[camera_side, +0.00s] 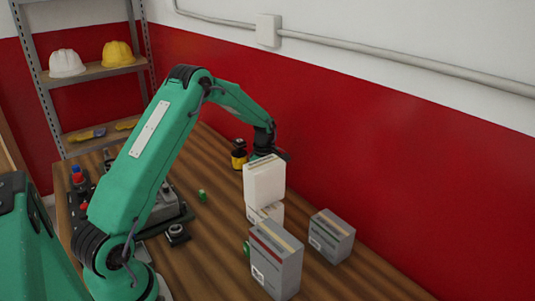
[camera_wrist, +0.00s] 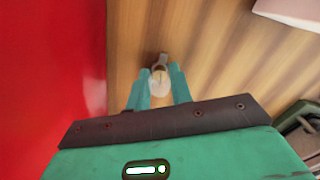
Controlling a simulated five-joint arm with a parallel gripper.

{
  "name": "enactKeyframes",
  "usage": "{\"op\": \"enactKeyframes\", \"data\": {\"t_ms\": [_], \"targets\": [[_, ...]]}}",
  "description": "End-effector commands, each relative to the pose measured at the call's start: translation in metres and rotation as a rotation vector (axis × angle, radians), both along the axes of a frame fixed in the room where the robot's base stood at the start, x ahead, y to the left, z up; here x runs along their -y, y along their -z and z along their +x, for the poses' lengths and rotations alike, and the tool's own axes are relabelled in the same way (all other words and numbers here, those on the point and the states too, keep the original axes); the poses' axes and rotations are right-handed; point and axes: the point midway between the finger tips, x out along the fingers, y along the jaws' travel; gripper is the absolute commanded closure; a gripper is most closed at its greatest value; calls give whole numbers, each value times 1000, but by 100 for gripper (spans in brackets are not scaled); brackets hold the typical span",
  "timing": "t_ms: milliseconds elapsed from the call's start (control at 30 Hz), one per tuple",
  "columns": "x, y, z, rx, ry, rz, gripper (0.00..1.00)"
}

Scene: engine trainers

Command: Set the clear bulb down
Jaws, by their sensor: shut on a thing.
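The clear bulb (camera_wrist: 160,86) shows in the wrist view as a pale, see-through round glass with a small grey base. It sits between the two green fingers of my gripper (camera_wrist: 159,70), which are shut on it. In the side view my gripper (camera_side: 282,155) is at the far part of the bench, near the red wall. There its fingertips and the bulb are hidden behind a white box (camera_side: 264,183). The wrist view shows wooden bench top (camera_wrist: 210,60) below the bulb. I cannot tell whether the bulb touches it.
The white box stands on another pale box (camera_side: 266,212). Two grey boxes (camera_side: 276,262) (camera_side: 332,237) stand nearer the camera. A yellow and black container (camera_side: 239,155) is left of my gripper. The red wall (camera_wrist: 50,70) runs close along the wrist view's left side.

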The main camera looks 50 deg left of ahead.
Motion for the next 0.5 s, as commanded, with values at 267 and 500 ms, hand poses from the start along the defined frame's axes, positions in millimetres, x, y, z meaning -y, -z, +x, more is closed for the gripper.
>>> {"op": "enactKeyframes", "data": {"t_ms": [267,500], "targets": [[0,3,0,-1,0,0,99],[0,3,0,0,0,0,56]]}}
